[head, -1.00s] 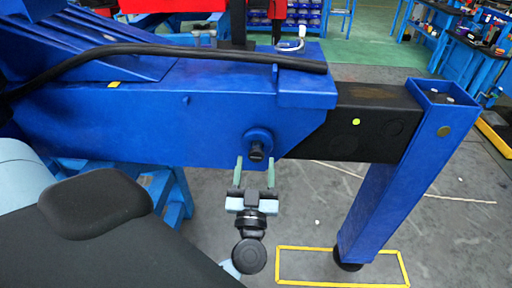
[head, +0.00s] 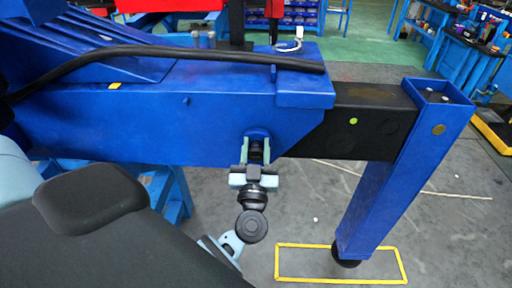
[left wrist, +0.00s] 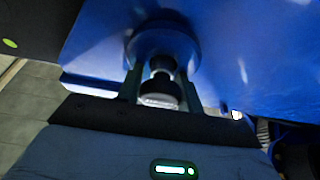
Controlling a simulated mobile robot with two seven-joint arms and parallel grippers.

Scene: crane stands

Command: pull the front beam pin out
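The front beam pin (head: 257,146) is a dark knob in a round blue collar (head: 256,132) on the side of the blue beam (head: 150,125). In the left wrist view the pin (left wrist: 160,90) sticks out of the collar (left wrist: 162,45) toward me. My left gripper (head: 256,158) is at the pin, with one finger on each side of it. In the left wrist view the gripper (left wrist: 161,88) looks open, with its fingers around the pin's head and little room between them and it. My right gripper is not in view.
A black inner beam (head: 365,122) runs from the blue beam to a blue leg (head: 385,190) at the right. A black hose (head: 170,52) lies along the beam's top. A yellow floor frame (head: 340,281) surrounds the leg's foot. The floor below the pin is mostly clear.

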